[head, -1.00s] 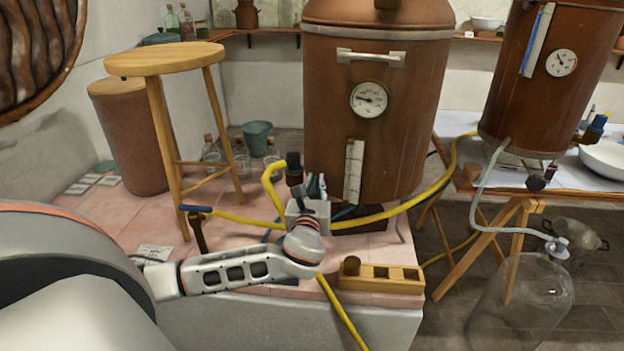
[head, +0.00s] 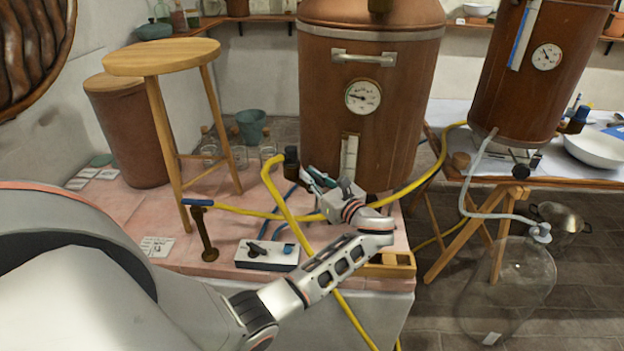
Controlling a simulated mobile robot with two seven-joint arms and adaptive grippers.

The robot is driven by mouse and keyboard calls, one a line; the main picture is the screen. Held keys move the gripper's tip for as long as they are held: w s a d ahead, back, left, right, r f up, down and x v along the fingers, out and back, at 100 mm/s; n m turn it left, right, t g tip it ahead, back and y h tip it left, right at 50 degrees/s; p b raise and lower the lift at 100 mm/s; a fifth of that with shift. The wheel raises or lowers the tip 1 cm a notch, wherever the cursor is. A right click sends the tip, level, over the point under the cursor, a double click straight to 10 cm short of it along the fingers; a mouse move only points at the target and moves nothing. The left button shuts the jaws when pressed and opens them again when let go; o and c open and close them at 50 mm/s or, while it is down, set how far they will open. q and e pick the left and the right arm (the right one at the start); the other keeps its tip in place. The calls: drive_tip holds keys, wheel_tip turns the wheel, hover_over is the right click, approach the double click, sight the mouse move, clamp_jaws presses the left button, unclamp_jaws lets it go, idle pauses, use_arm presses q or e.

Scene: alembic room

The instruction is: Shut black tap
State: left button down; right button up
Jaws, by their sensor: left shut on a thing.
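A low white box (head: 245,262) sits on the pink tiled ledge, with a small black tap lever (head: 257,249) on its top. A blue lever (head: 287,249) is beside the black one. My left gripper (head: 316,178) is up and to the right of the box, in front of the copper boiler. Its jaws are closed; what is between them is too small to make out. It is apart from the black lever. A dark fitting (head: 291,163) with a yellow hose end is just left of the fingers. My right gripper is not in view.
A yellow hose (head: 285,212) crosses the ledge beside my left arm. A copper boiler (head: 372,140) stands behind the gripper. A wooden stool (head: 165,57) and a brown rod (head: 206,240) are left of the box. A wooden block (head: 392,266) lies partly behind my arm.

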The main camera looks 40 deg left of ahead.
use_arm(q)
drive_tip(key=shift+f+n+g+y+b, duration=0.15)
drive_tip(key=shift+n+g+y+b, duration=0.15)
drive_tip(key=shift+n+g+b, duration=0.65)
drive_tip(key=shift+g+p, duration=0.3)
drive_tip(key=shift+g, duration=0.05)
drive_tip(key=c, duration=2)
unclamp_jaws()
drive_tip(key=shift+r, duration=0.2)
drive_tip(key=shift+c, duration=0.2)
drive_tip(key=shift+d, duration=0.1)
drive_tip(key=s+d, duration=0.1)
drive_tip(key=d, duration=0.6)
drive_tip(key=shift+s+d, duration=0.3)
drive_tip(key=shift+d, duration=0.05)
